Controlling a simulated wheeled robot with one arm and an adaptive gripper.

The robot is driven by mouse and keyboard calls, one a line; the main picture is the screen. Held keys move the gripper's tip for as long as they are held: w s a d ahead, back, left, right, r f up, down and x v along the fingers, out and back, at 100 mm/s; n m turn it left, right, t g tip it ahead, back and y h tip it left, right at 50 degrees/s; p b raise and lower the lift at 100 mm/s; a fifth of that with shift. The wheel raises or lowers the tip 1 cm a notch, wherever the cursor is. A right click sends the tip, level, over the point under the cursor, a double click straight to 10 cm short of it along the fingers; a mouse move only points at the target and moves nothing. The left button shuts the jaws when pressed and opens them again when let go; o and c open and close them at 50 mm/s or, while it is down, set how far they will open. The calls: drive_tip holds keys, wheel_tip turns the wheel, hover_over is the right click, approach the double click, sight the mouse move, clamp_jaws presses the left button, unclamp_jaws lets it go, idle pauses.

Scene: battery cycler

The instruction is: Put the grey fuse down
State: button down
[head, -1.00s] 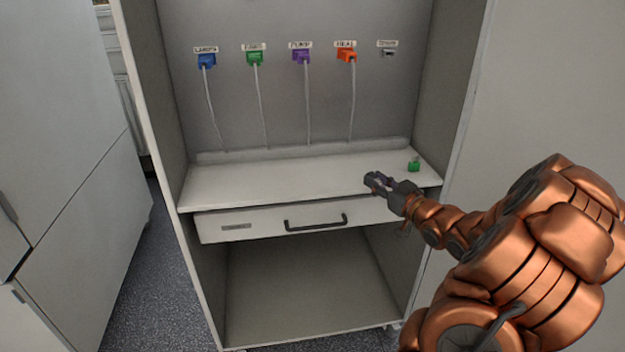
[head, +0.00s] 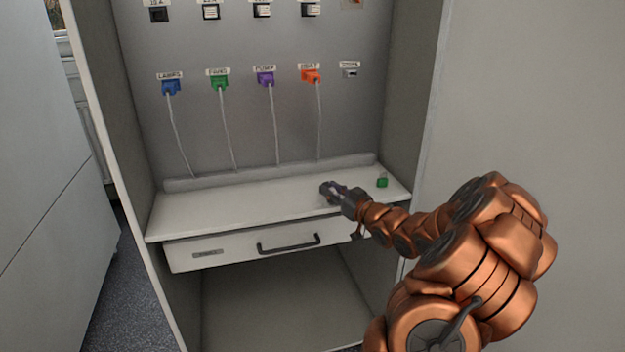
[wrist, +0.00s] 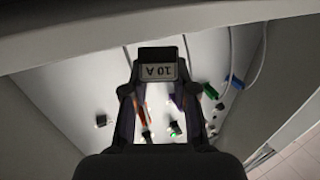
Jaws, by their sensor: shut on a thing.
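My gripper (head: 332,192) is over the right part of the white shelf (head: 215,207) in the cabinet. The fuse sits between the fingertips. In the head view the fuse is too small and dark to tell from the fingers. I cannot tell whether it touches the shelf.
A small green piece (head: 382,182) stands on the shelf to the right of my gripper. Blue (head: 171,87), green (head: 219,82), purple (head: 265,78) and orange (head: 311,76) plugs with cables are on the back wall. The shelf's left part is clear. A drawer (head: 235,249) is below.

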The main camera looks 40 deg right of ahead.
drive_tip(key=w, duration=0.3)
drive_tip(key=shift+w+r, duration=0.15)
drive_tip(key=shift+w, duration=0.15)
drive_tip(key=shift+w+p, duration=0.6)
drive_tip(key=shift+w, duration=2)
drive_tip(key=shift+f, duration=0.4)
drive_tip(key=shift+s+f, duration=0.1)
drive_tip(key=c, duration=0.9)
unclamp_jaws()
